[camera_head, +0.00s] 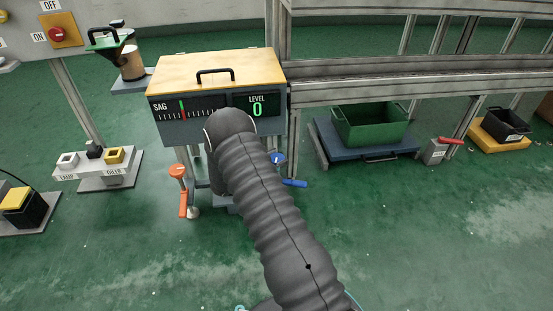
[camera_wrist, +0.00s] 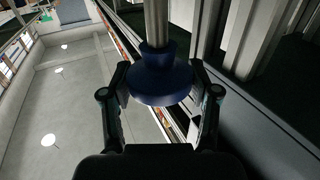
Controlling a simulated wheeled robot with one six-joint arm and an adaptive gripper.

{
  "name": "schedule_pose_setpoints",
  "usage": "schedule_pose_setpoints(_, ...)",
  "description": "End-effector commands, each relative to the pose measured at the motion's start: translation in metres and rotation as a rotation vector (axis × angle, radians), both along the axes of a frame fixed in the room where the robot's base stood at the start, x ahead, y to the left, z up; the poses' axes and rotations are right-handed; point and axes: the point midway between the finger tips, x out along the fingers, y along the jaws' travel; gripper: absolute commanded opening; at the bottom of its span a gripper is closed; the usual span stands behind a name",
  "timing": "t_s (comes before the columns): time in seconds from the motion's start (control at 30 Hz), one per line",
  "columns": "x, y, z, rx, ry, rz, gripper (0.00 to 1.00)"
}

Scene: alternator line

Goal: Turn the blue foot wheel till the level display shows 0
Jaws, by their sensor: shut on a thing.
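The level display (camera_head: 257,105) on the box front reads 0 in green. The sag scale (camera_head: 190,109) beside it has a red mark left of its middle. The blue foot wheel (camera_wrist: 160,82) sits below a metal rod in the wrist view. My gripper (camera_wrist: 160,105) is shut on the blue foot wheel, one finger at each side. In the head view my arm hides the gripper and part of the box. A blue knob with a blue handle (camera_head: 294,183) shows right of my arm. An orange knob and handle (camera_head: 183,204) stand at the left.
A green crate (camera_head: 370,125) sits on a blue platform at the right. A small grey box with a red lever (camera_head: 436,150) stands beside it. A black bin (camera_head: 506,126) is farther right. A plate with yellow and white blocks (camera_head: 98,170) lies left. The front floor is clear.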

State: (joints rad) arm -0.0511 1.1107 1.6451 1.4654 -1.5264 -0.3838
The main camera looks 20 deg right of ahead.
Motion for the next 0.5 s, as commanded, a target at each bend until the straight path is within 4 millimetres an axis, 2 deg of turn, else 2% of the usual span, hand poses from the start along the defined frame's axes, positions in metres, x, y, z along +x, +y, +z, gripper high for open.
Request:
schedule_pose_setpoints(0.2,0.0021,-0.0006,0.0013,-0.001,-0.004,-0.111,0.26)
schedule_pose_setpoints(0.5,0.0016,-0.0011,0.0017,-0.003,-0.003,-0.177,0.26)
